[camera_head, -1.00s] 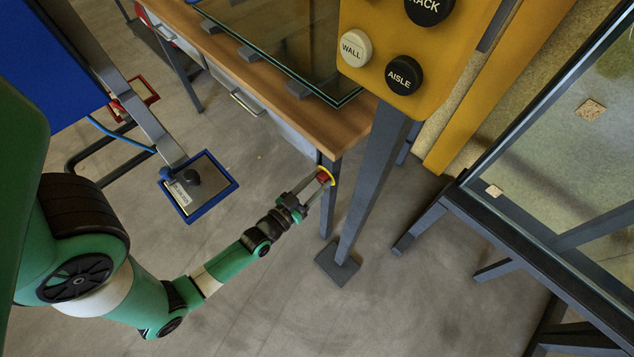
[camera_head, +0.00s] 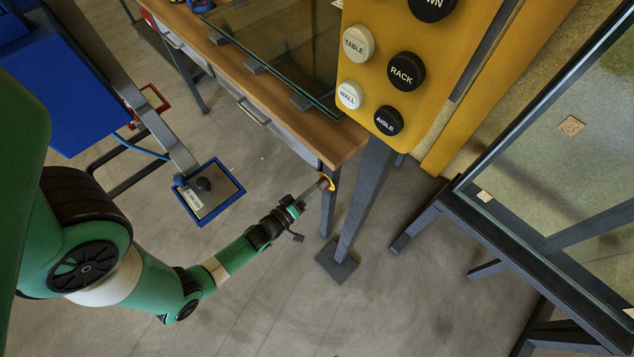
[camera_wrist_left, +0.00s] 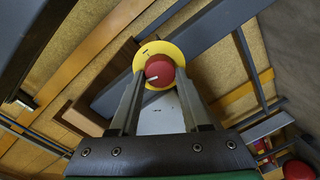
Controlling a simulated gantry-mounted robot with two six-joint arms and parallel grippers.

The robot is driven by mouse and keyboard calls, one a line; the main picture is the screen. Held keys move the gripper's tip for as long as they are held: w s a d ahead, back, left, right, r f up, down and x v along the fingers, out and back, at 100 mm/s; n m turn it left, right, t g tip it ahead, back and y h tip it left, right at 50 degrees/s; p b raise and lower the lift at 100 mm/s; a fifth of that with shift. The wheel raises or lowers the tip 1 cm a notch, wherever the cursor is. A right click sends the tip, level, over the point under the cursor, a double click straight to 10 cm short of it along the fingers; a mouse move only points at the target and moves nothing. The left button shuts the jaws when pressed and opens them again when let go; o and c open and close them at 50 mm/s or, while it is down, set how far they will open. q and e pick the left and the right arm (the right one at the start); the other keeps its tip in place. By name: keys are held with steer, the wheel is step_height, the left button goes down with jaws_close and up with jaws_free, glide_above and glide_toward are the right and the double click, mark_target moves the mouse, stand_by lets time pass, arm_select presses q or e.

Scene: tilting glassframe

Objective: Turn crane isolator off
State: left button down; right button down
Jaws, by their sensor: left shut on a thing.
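The crane isolator is a red rotary knob (camera_wrist_left: 159,70) on a round yellow plate (camera_wrist_left: 178,51), seen in the left wrist view. A pale mark shows on the knob's lower left edge. The fingers hide part of the plate. My right gripper is not in view.
A grey post (camera_head: 362,200) stands just right of the isolator. A framed glass pane (camera_head: 540,170) leans at right. A blue-edged box (camera_head: 218,190) is at left.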

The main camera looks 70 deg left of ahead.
arm_select(q)
steer(key=shift+n+p, duration=0.9)
steer(key=shift+n, duration=0.6)
steer(key=shift+c, duration=1.8)
jaws_free()
steer(key=p+v, duration=0.4)
steer(key=v, duration=0.7)
steer(key=shift+s, duration=0.35)
